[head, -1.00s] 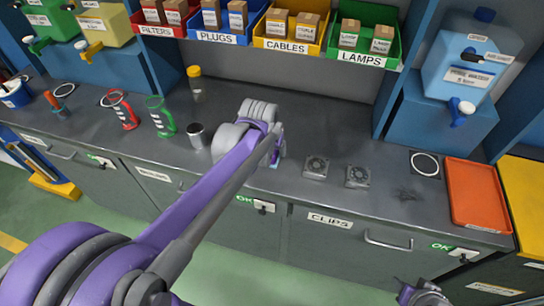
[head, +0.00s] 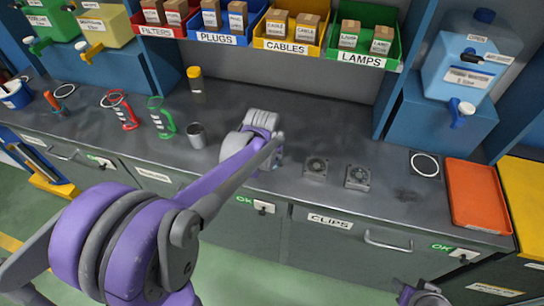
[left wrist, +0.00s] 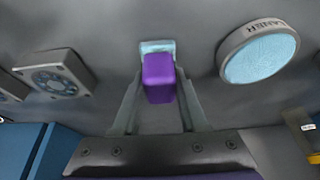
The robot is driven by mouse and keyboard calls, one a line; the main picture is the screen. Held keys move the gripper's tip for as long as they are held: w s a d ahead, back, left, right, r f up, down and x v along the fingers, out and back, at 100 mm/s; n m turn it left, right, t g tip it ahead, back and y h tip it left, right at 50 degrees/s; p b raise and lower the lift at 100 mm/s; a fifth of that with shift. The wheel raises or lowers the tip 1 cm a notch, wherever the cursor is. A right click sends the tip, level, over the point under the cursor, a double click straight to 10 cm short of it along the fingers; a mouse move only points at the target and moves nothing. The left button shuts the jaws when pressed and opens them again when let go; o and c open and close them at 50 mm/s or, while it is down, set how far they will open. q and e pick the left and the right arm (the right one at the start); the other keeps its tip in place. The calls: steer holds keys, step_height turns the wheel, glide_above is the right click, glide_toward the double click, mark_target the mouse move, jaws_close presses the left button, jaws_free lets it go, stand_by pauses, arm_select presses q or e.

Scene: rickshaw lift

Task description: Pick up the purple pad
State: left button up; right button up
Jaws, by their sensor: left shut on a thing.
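The purple pad (left wrist: 158,80) is between the two fingers of my left gripper (left wrist: 159,88) in the left wrist view. The gripper is shut on it. A light blue piece (left wrist: 156,46) shows at the pad's far end; I cannot tell whether it is joined to the pad. In the head view my left gripper (head: 272,158) is low over the bench, left of two square fans, and my own arm mostly hides the pad. My right gripper (head: 422,295) is partly visible at the bottom edge, and its fingers are unclear.
The grey bench (head: 320,130) is clear behind the gripper. Two fans (head: 316,168) (head: 357,177) lie to the right, with an orange tray (head: 476,195) beyond. A round tin (head: 196,135) stands left; its light blue top shows in the left wrist view (left wrist: 260,58).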

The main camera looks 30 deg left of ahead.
arm_select(q)
jaws_close()
steer(key=shift+r, duration=0.1)
step_height(320, 180, up, 10)
steer(key=shift+f+p, duration=0.1)
steer(key=shift+p, duration=0.25)
steer(key=shift+o, duration=2)
jaws_free()
jaws_close()
